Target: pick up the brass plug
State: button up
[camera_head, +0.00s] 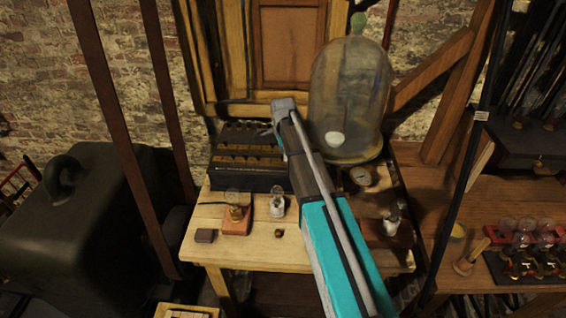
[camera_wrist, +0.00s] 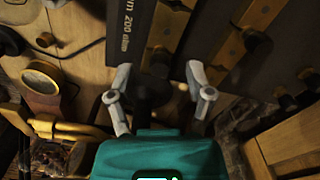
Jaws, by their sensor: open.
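A black box (camera_head: 247,180) with brass strips stands at the back of the wooden table, left of my arm. In the wrist view the box (camera_wrist: 205,60) carries brass bars (camera_wrist: 245,48), dark plug knobs (camera_wrist: 254,40) and white lettering with "200". A small brass-coloured piece (camera_head: 278,232) lies on the table front; I cannot tell whether it is the brass plug. My gripper (camera_head: 281,118) is above the box in the head view. In the wrist view my gripper (camera_wrist: 158,82) is open, with a dark round shape between its fingers that I cannot identify.
A glass bell jar (camera_head: 350,95) stands close right of my arm. A side bench holds several bulbs (camera_head: 525,240).

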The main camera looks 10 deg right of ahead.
jog(key=shift+f+b, duration=0.85)
jog(key=shift+f, duration=0.3)
grip_shut()
